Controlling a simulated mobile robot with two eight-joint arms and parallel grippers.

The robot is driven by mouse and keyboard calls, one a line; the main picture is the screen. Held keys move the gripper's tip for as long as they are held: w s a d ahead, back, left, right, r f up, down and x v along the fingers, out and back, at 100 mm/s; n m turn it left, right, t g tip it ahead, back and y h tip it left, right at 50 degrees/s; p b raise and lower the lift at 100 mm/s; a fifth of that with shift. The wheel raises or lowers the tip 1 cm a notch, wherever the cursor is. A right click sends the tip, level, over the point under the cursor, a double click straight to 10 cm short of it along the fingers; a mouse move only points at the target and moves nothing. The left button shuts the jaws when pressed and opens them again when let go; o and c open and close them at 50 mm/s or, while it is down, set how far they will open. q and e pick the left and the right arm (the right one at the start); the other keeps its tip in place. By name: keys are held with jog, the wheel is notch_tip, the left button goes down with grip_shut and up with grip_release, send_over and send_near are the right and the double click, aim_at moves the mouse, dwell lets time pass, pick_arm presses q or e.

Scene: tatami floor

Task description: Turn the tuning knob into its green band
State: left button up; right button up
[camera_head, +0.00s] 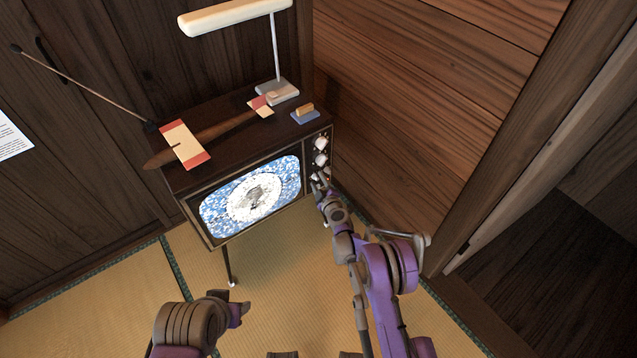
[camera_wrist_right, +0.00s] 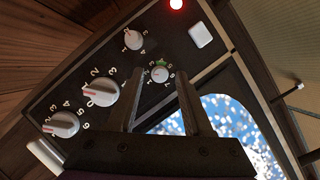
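The television (camera_head: 180,187) has a control panel down its right side, seen close in the right wrist view. The small white tuning knob (camera_wrist_right: 160,73) has a number scale and a short green band (camera_wrist_right: 160,63) at its edge. A thin mark on the knob seems to point left, away from the green; it is small to read. My right gripper (camera_wrist_right: 160,76) is open, its fingers either side of this knob in the picture with gaps visible; contact is not evident. In the head view the right gripper (camera_head: 321,184) covers the lower panel. My left gripper (camera_head: 240,310) hangs low, away from the television.
Two larger knobs (camera_wrist_right: 100,92) (camera_wrist_right: 63,124), another small knob (camera_wrist_right: 133,39), a white button (camera_wrist_right: 200,34) and a red light (camera_wrist_right: 176,4) share the panel. Tatami in front is clear.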

grip_shut()
jog(key=shift+d+m+g+y+b, duration=0.2)
jog(key=shift+m+g+y+b, duration=0.35)
jog(key=shift+m+b, duration=0.45)
jog(key=m, duration=0.1)
jog(key=m+g+y, duration=0.1)
jog(key=shift+w+d+r+m+b, duration=0.1)
jog(key=shift+w+m+b, duration=0.05)
jog(key=shift+m+b, duration=0.25)
jog(key=shift+d+m+g+y+b, duration=0.1)
jog(key=shift+m+g+y+b, duration=0.35)
jog(key=shift+m+g, duration=0.35)
jog(key=m+y+b, duration=0.1)
jog(key=m, duration=0.1)
jog(key=m+y+b, duration=0.1)
jog(key=b, duration=0.1)
jog(key=shift+w+d+m+g, duration=0.2)
jog(key=shift+m+g, duration=0.15)
jog(key=shift+m, duration=0.05)
jog(key=shift+m+g+y+b, duration=0.3)
jog(key=shift+m+y+b, duration=0.65)
jog(key=shift+m, duration=0.15)
